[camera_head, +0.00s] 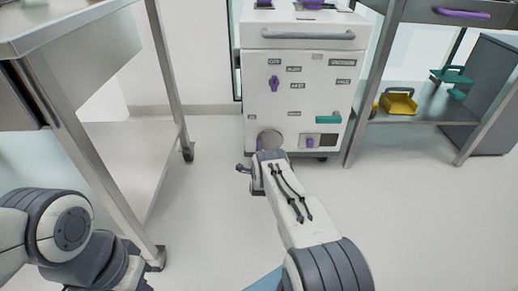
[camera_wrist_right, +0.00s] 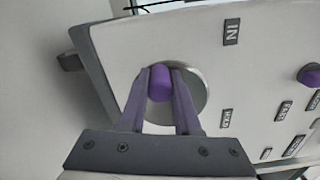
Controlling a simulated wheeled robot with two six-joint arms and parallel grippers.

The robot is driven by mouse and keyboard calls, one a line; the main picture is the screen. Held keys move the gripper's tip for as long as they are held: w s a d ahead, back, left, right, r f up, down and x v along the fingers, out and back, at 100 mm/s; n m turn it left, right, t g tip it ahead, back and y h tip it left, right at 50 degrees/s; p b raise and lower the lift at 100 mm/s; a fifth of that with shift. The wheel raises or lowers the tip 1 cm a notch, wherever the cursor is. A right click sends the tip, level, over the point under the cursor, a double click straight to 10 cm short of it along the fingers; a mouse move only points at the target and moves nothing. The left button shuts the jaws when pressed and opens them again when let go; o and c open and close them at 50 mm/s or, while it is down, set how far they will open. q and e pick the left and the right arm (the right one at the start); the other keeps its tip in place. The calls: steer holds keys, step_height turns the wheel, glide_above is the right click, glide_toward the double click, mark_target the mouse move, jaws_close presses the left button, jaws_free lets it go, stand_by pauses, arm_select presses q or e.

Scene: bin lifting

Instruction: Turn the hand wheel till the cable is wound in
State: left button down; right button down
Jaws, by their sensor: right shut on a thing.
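The hand wheel is a round grey disc low on the front of a white cabinet (camera_head: 300,98), and it shows in the head view (camera_head: 270,137) just above the end of my right arm. In the right wrist view the wheel (camera_wrist_right: 202,92) has a purple handle (camera_wrist_right: 161,84). My right gripper (camera_wrist_right: 160,92) is shut on this purple handle, one finger on each side. Its fingers are hidden in the head view. My left arm shows at the lower left, but its gripper is out of view. I cannot make out the cable in either view.
The cabinet front carries a purple knob (camera_head: 274,84), a teal handle (camera_head: 328,119) and several dark labels. A metal table (camera_head: 74,27) stands left. A shelf unit with a yellow tray (camera_head: 398,103) stands right. The floor between is clear.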

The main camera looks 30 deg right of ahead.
steer(key=shift+f, duration=0.1)
steer(key=c, duration=0.6)
jaws_free()
steer(key=shift+s, duration=0.1)
steer(key=shift+s+a+p, duration=0.2)
steer(key=shift+p, duration=0.2)
steer(key=shift+p+v, duration=2.75)
steer(key=shift+v, duration=2.2)
steer(key=shift+d, duration=0.1)
